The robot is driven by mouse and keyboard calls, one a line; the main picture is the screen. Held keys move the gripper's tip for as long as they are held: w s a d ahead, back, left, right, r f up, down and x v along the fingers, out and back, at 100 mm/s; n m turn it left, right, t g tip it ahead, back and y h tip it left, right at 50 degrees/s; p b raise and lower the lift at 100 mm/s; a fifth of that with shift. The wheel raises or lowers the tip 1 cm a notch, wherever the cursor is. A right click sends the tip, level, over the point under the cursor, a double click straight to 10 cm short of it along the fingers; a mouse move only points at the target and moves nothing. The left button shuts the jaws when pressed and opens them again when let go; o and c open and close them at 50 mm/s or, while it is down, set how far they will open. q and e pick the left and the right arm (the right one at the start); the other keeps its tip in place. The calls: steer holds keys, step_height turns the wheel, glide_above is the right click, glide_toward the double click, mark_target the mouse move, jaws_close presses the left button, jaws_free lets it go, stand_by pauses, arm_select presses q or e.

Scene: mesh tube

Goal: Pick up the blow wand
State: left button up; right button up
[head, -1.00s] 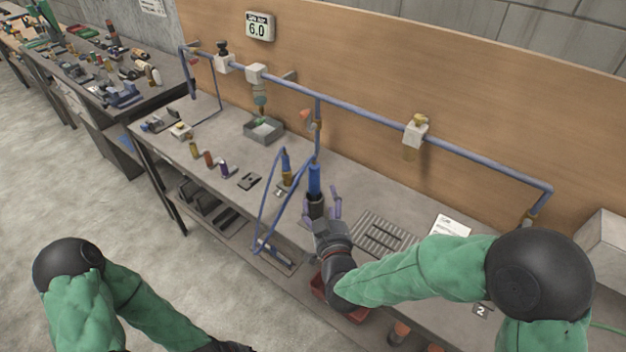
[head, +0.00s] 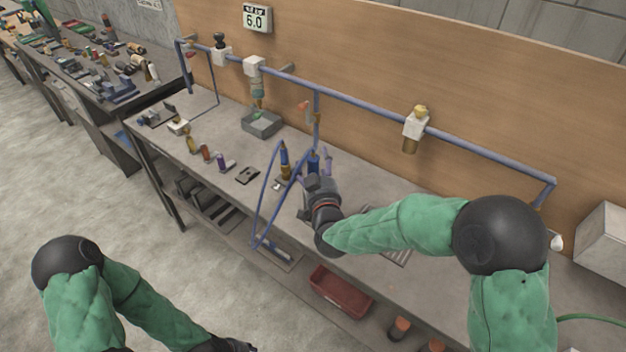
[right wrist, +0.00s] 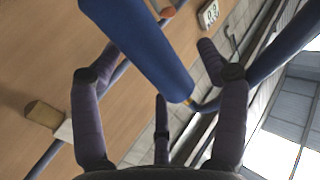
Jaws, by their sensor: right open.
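In the right wrist view the blue cylinder (right wrist: 140,50) is large, with a small brass tip, and lies across the space between the fingers. My right gripper (head: 321,165) is open; its purple fingers are spread around or beside the cylinder, and contact cannot be told. It also shows in the right wrist view (right wrist: 158,62). My left gripper (head: 238,346) shows only as a dark part at the bottom edge.
A brass and blue fitting (head: 285,163) stands close on the left, with a looping blue hose (head: 265,195). A blue pipe (head: 360,105) runs along the wooden backboard (head: 500,110). A grey tray (head: 261,124) sits farther left. A red bin (head: 340,291) is below.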

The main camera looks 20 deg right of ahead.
steer(key=shift+w, duration=0.35)
steer(key=shift+c, duration=0.3)
jaws_close()
